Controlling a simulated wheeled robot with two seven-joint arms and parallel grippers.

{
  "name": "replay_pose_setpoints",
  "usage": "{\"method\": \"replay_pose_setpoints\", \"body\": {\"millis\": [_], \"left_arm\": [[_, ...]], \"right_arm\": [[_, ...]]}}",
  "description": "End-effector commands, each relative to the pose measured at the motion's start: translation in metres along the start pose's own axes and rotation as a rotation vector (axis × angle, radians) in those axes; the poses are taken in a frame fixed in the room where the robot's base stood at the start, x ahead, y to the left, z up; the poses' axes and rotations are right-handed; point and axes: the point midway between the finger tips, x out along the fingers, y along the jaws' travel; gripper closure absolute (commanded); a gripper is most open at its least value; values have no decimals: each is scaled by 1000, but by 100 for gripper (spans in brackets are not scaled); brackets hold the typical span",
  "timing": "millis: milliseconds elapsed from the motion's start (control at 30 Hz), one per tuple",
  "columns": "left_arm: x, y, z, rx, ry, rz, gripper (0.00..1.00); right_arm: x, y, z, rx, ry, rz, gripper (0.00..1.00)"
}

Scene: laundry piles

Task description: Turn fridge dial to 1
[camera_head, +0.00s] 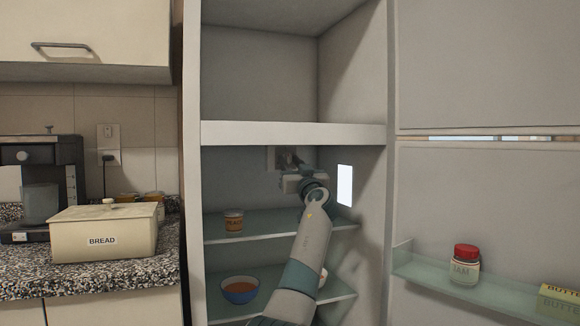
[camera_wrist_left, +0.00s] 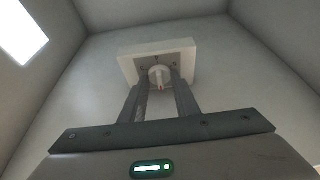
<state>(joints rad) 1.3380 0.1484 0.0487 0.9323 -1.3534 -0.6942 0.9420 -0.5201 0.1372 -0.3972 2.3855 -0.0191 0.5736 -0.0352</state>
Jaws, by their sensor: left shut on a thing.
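The fridge dial (camera_wrist_left: 160,76) is a small round white knob with a red mark, on a pale box (camera_wrist_left: 128,66) fixed to the fridge's inner back wall. My left gripper (camera_wrist_left: 160,82) has its two fingers on either side of the knob and is shut on it. In the head view my left gripper (camera_head: 292,166) reaches into the fridge at the box (camera_head: 274,158) and hides the dial. The number the dial points to is too small to read. My right gripper is not in view.
A lit panel (camera_head: 344,185) is on the fridge's right inner wall. Glass shelves below hold a small jar (camera_head: 233,220) and a blue bowl (camera_head: 240,290). The open door at right has a shelf with a jam jar (camera_head: 466,263) and butter (camera_head: 560,300). A bread box (camera_head: 103,232) stands on the left counter.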

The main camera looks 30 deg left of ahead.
Motion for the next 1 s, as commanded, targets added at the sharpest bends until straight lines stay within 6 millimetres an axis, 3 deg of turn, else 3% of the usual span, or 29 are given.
{"method": "replay_pose_setpoints", "body": {"millis": [500, 533, 600, 1000], "left_arm": [[0, 0, 0, -7, -1, -2, 94], [0, 0, 0, -7, -1, -2, 69], [0, 0, 0, -7, -1, -2, 54], [-2, 0, 0, -7, 0, -2, 54]], "right_arm": [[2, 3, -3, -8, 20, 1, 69], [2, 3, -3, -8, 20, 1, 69], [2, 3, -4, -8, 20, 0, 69], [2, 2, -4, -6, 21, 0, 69]]}}
